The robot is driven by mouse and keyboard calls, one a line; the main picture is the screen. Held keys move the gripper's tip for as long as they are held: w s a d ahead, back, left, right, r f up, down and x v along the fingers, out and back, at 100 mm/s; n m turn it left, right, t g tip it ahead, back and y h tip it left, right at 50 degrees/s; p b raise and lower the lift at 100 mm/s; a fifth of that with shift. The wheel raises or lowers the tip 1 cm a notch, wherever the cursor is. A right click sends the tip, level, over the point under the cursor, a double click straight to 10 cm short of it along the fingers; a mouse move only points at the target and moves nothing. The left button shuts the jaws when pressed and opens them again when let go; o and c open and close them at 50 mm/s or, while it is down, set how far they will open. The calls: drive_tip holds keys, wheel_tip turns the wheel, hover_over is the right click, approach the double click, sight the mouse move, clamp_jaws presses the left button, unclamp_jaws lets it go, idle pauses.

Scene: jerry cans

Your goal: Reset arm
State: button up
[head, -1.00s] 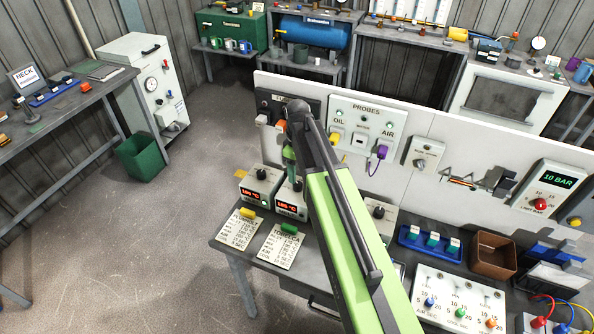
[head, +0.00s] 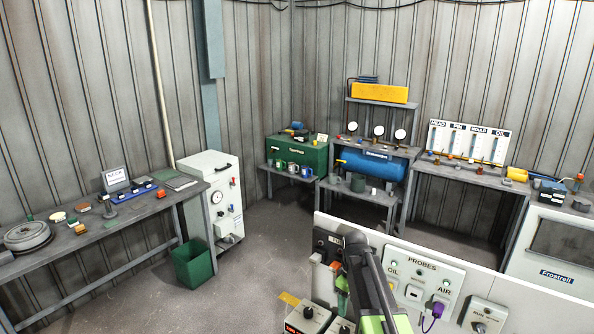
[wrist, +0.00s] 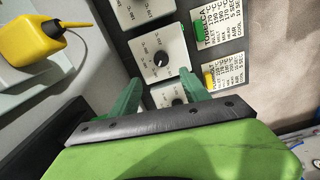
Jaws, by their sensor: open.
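My arm, green with a dark end link, reaches up from the bottom of the head view in front of the white probe panel (head: 405,265). My gripper (wrist: 158,92) shows in the wrist view with its two green fingers apart and nothing between them. A white box with a black dial (wrist: 160,57) lies beyond the fingertips, apart from them as far as I can tell. In the head view the fingers are mostly hidden by my arm.
Label cards with a green tab (wrist: 200,31) and a yellow tab (wrist: 209,78) lie beside the dial boxes. A yellow oil can (wrist: 32,38) is at the upper left of the wrist view. A green bin (head: 194,263) stands on open floor by the left bench (head: 100,238).

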drive_tip(key=s+m, duration=0.9)
drive_tip(key=s, duration=0.4)
wheel_tip(320, 180, down, 14)
drive_tip(key=s+b, duration=0.2)
drive_tip(key=b, duration=1.3)
drive_tip(key=shift+a+r+m, duration=0.15)
drive_tip(key=shift+a+m, duration=0.15)
drive_tip(key=shift+s, duration=0.1)
